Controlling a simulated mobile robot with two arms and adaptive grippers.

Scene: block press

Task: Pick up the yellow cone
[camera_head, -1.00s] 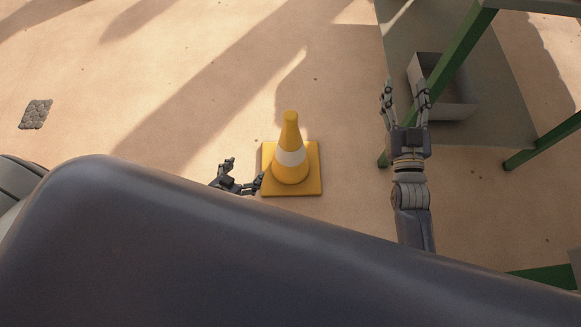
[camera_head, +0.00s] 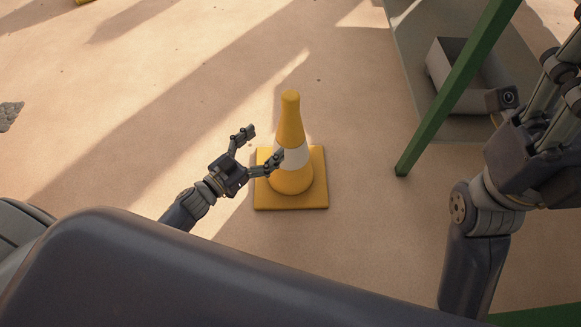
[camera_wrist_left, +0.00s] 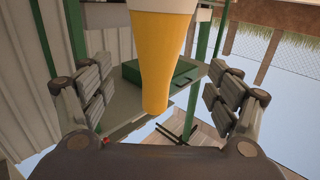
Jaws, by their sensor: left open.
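The yellow cone (camera_head: 289,125) with a white band stands upright on its square yellow base on the sandy ground. My left gripper (camera_head: 264,147) is open just left of the cone, one finger reaching in front of its white band. In the left wrist view, the cone (camera_wrist_left: 160,60) appears upside down between the two spread fingers (camera_wrist_left: 160,88), with a gap on each side. My right gripper (camera_head: 562,85) is at the right edge, away from the cone, with its fingertips cut off by the frame.
A green post (camera_head: 455,95) of a frame stands right of the cone. A grey open box (camera_head: 462,88) lies behind it. A grey stone patch (camera_head: 9,115) is at the left edge. The ground around the cone is clear.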

